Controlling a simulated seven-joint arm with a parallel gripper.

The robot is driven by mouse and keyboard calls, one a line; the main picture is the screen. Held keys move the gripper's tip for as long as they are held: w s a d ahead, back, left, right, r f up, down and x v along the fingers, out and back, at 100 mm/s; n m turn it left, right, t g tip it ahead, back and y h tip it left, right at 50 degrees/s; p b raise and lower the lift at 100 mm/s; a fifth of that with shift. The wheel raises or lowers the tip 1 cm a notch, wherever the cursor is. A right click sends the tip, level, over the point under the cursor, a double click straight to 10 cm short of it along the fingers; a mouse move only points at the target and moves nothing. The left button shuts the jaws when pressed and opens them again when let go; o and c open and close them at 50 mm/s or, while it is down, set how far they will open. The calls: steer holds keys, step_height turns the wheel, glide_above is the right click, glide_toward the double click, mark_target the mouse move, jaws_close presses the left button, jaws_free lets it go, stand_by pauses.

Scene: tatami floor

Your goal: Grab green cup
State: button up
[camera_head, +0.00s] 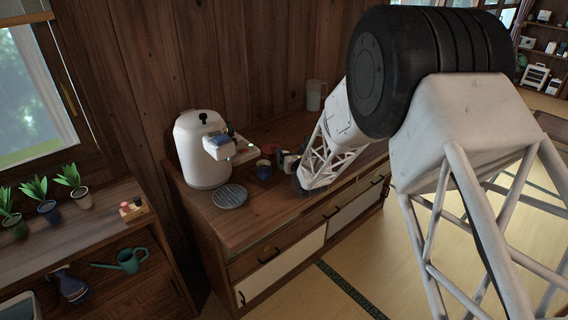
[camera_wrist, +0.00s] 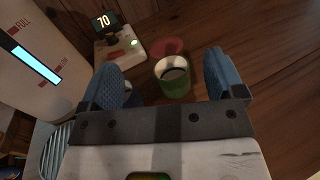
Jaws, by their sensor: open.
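My gripper (camera_wrist: 161,68) is open, with one blue finger on each side of the cup in the picture. The cup appears ahead of the fingers, nearer the right one, and nothing is held. In the head view my gripper (camera_head: 288,162) is low over the counter. I cannot make out the green cup there; my gripper and arm may hide it.
A white machine (camera_head: 203,148) stands left of my gripper, with a display unit (camera_wrist: 119,40) beside the cup. A red item (camera_wrist: 168,47) lies just behind the cup. A blue cup (camera_head: 263,168) and round grate (camera_head: 230,196) are nearby. Counter to the right (camera_wrist: 270,70) is clear.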

steer(key=shift+f, duration=0.1)
stand_by(0.3)
steer(key=f, duration=0.7)
steer(key=shift+w+a+f, duration=0.2)
steer(key=shift+w+f, duration=0.2)
steer(key=shift+w+a, duration=0.1)
steer(key=shift+w, duration=0.25)
steer(key=shift+x, duration=2.95)
steer(key=c, duration=1)
steer(key=shift+r, duration=0.2)
